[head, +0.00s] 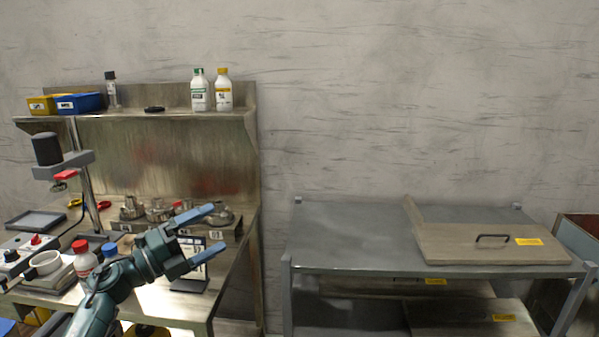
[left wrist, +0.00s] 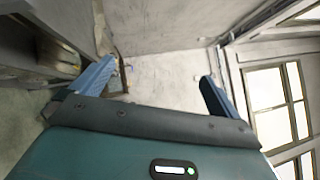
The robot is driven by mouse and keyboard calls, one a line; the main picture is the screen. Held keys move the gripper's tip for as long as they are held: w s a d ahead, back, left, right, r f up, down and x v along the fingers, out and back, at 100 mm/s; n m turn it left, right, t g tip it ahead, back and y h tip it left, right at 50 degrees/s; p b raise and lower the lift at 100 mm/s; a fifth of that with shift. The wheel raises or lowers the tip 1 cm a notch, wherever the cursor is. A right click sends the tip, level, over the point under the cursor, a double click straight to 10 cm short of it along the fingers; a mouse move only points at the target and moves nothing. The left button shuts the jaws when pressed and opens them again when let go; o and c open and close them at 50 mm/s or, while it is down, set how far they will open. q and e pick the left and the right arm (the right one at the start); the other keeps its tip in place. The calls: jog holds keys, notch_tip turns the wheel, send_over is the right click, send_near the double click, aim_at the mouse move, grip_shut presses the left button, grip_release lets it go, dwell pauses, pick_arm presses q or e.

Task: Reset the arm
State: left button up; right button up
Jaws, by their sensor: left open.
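My left arm comes in from the lower left in the head view. Its gripper (head: 204,240) is open, with blue fingers spread apart and nothing between them. It is in front of the right part of the metal workbench (head: 232,240). In the left wrist view the same gripper (left wrist: 155,92) shows both blue fingers wide apart with empty space between them. Behind the fingers in the head view, a small dark sign (head: 190,284) stands on the bench, partly hidden by the gripper. My right gripper is not in view.
The bench holds metal parts (head: 158,212), a red-capped bottle (head: 84,258) and a stand-mounted device (head: 62,155). Its shelf (head: 150,117) carries bins and two white bottles (head: 199,92).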

pick_arm(q)
jog(key=w+a+r+n+t+y, duration=0.45)
jog(key=a+n+t, duration=0.3)
jog(key=n, duration=0.35)
jog(key=w+a+f+n+g+y, duration=0.3)
jog(key=a+f+n+y, duration=0.95)
jog(key=n, duration=0.65)
jog(key=s+d+f+m+g+h, duration=0.2)
jog(key=s+d+f+g, duration=0.1)
jog(key=s+d+f, duration=1.35)
jog(key=s+d+f+g, duration=0.1)
jog(key=s+d+f, duration=0.1)
jog(key=s, duration=0.5)
jog(key=s+d+f+g+h, duration=0.1)
jog(key=s+d+f, duration=0.1)
jog(key=s, duration=0.6)
jog(key=s+d+f+n+g, duration=0.1)
jog(key=s+d+f, duration=0.2)
jog(key=s, duration=0.4)
jog(key=shift+s+d+h, duration=0.3)
jog(key=shift+h, duration=0.1)
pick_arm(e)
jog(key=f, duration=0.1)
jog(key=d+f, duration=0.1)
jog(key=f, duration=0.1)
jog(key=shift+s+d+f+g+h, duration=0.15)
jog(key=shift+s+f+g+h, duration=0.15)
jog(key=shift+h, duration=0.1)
